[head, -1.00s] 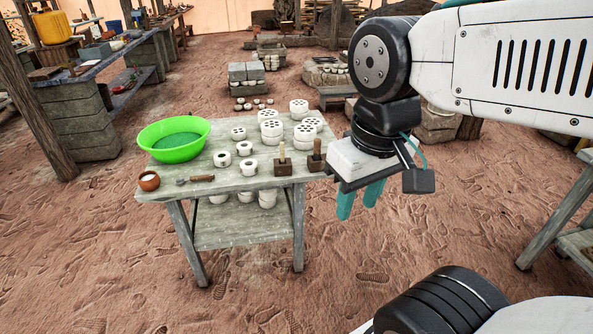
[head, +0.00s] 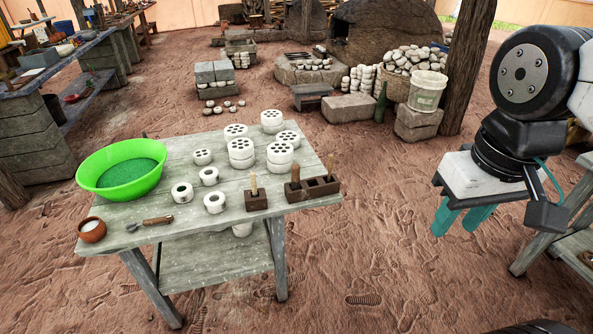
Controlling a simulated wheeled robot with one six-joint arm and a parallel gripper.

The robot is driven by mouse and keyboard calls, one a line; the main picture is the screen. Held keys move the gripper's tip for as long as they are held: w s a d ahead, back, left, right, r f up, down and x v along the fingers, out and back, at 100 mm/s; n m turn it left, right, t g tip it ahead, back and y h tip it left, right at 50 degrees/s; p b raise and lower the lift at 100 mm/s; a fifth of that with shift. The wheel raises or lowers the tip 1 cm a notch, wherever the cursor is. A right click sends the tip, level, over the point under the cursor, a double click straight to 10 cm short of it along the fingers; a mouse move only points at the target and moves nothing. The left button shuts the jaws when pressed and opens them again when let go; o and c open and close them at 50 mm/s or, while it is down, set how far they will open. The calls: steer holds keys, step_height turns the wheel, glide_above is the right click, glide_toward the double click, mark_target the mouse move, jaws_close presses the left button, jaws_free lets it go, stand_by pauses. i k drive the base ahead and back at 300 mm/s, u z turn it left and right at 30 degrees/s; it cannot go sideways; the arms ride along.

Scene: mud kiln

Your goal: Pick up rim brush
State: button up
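Several tools are on the wooden table (head: 190,140), and I cannot tell for sure which is the rim brush. A tool with a brown handle and a grey end (head: 150,223) lies flat near the front left edge. A light wooden handle (head: 254,184) stands upright in a small dark block (head: 256,201). A darker brown handle (head: 295,175) stands upright in a longer dark holder (head: 318,188) at the front right corner. My gripper (head: 455,227) hangs right of the table, apart from it, with its teal fingers spread and nothing between them.
A green basin (head: 120,172), a small clay pot (head: 92,231) and several white ceramic pieces (head: 214,202) share the table. Stone blocks, a bucket (head: 427,92) and a wooden post (head: 468,65) stand behind. Bare ground lies between table and gripper.

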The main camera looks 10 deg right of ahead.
mark_target(252, 174)
steer(key=z, duration=0.15)
steer(key=i, duration=1)
steer(key=u, duration=0.5)
